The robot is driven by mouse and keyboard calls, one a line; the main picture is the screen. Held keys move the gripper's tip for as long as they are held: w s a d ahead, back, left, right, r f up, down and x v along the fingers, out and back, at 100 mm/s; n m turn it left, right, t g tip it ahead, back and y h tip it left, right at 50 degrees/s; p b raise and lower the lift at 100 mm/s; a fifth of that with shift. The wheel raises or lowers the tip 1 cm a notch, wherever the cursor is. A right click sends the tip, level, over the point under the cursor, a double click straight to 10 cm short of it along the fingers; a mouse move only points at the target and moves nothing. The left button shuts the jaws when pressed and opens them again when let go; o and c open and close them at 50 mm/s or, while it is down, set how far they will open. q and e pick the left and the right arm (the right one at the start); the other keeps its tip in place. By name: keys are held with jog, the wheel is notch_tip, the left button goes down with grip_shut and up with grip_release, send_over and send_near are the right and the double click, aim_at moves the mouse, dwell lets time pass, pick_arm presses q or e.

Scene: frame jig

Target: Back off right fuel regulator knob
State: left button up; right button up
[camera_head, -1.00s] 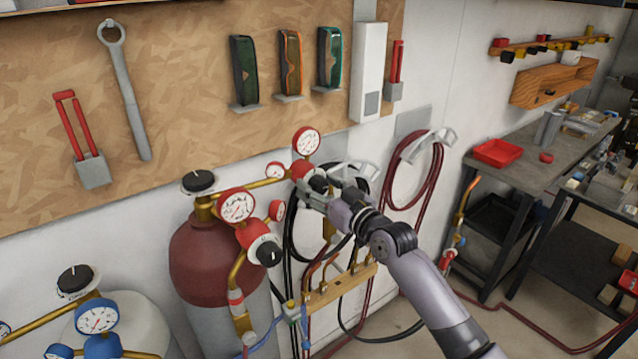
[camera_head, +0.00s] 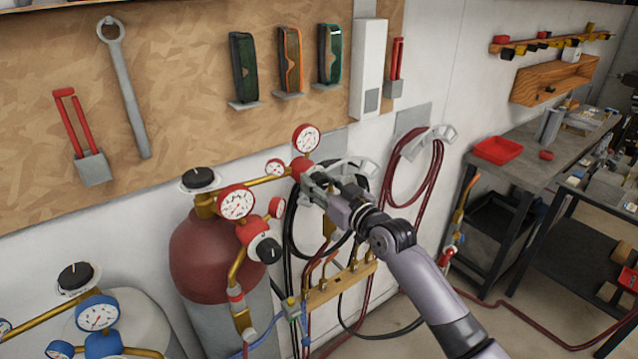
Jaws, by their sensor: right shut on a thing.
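The right fuel regulator (camera_head: 300,166) is red, with a large white dial gauge (camera_head: 306,139) above and a smaller gauge (camera_head: 275,168) on its left, on a brass pipe. My right gripper (camera_head: 308,181) comes in from the lower right and is shut on the regulator's knob, which its fingers hide. The left fuel regulator (camera_head: 248,230) is also red, with a black-tipped knob (camera_head: 268,250) that nothing touches. My left gripper is not in view.
A dark red cylinder (camera_head: 205,262) stands left of my arm. Blue gauges (camera_head: 97,313) sit at the lower left. Hoses (camera_head: 432,170) hang on the wall behind. A wooden hose bracket (camera_head: 325,293) is just below my gripper. A workbench (camera_head: 520,165) is at the right.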

jog(key=shift+c, duration=0.3)
jog(key=shift+f+n+b, duration=0.1)
jog(key=shift+n+b, duration=1.45)
jog(key=shift+n, duration=0.35)
jog(key=n+b, duration=0.1)
jog(key=n, duration=0.2)
jog(key=shift+n, duration=0.3)
jog(key=n, duration=0.4)
jog(key=shift+n, duration=0.3)
jog(key=n+p, duration=0.1)
jog(key=n, duration=0.4)
jog(key=shift+n, duration=0.4)
jog(key=o, duration=1.2)
